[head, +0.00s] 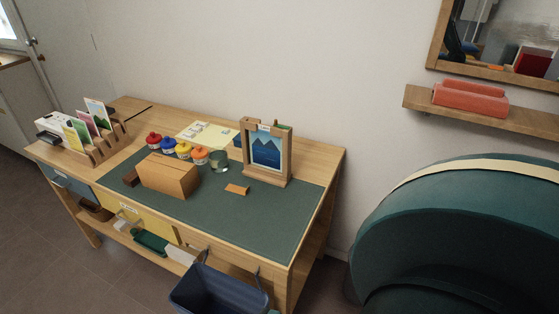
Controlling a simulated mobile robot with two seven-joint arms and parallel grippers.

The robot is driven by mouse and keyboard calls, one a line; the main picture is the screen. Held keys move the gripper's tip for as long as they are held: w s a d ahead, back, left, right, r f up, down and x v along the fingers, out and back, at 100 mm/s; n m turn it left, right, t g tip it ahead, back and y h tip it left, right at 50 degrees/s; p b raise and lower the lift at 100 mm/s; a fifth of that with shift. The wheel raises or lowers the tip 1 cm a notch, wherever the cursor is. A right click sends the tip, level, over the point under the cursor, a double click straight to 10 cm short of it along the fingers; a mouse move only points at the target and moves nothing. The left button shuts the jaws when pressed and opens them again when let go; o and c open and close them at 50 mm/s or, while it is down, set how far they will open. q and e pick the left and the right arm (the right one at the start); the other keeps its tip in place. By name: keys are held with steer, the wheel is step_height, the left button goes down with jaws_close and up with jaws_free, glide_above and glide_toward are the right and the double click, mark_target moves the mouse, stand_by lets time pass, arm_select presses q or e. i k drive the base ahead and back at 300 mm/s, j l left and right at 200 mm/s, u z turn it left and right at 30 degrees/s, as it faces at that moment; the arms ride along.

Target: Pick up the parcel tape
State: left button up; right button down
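I cannot make out for sure which thing is the parcel tape. A small round grey-green thing (219,161) stands on the desk mat, right of the small coloured-top pots; it could be a roll or a glass. A brown cardboard box (169,176) sits on the mat to its left. A small flat orange block (237,189) lies on the mat in front of it. Neither of my grippers shows in the head view.
The green mat (262,217) is bare at its front right on the wooden desk. A framed mountain picture (266,152) stands behind it. Pots (184,149) and a card rack (98,152) are left. A blue bin (215,292) hangs in front; a green chair (465,235) is right.

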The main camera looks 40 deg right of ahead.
mark_target(231, 187)
steer(key=z, duration=1.1)
